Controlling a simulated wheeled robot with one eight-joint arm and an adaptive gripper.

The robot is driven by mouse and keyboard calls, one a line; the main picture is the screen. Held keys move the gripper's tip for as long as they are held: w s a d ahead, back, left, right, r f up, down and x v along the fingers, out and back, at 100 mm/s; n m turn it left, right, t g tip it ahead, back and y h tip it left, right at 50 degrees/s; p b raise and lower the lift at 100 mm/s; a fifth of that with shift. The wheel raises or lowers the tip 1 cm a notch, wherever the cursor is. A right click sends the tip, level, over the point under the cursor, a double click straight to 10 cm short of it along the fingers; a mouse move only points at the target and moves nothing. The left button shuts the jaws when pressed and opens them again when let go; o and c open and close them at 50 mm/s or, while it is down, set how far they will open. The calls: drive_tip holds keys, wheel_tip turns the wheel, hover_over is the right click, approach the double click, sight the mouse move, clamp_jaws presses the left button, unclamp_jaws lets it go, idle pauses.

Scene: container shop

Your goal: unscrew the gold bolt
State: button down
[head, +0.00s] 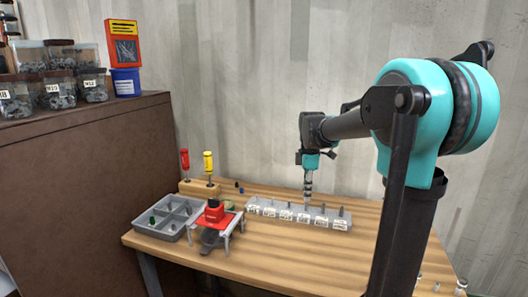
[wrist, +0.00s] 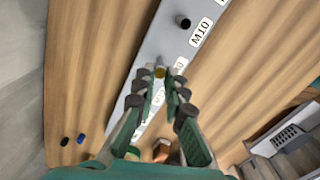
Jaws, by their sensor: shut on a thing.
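The gold bolt (wrist: 160,71) shows as a small gold head between the fingertips of my gripper (wrist: 160,78) in the wrist view. The fingers are closed in on it from both sides. It sits over the grey labelled rack (wrist: 152,48); how deep its thread sits is hidden. In the head view my gripper (head: 308,200) points straight down at the middle of the rack (head: 256,212), and the bolt cannot be made out there. A dark bolt (wrist: 183,21) stands in the rack beside the M10 label (wrist: 201,32).
A grey divided tray (head: 160,219), a red-topped stand (head: 214,213) and red (head: 184,160) and yellow (head: 208,162) screwdrivers in a wooden block stand left of the rack. Small blue and black pieces (wrist: 72,140) lie on the table. Bare wood lies in front of the rack.

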drive_tip(key=shift+n, duration=0.8)
drive_tip(key=shift+r, duration=2.8)
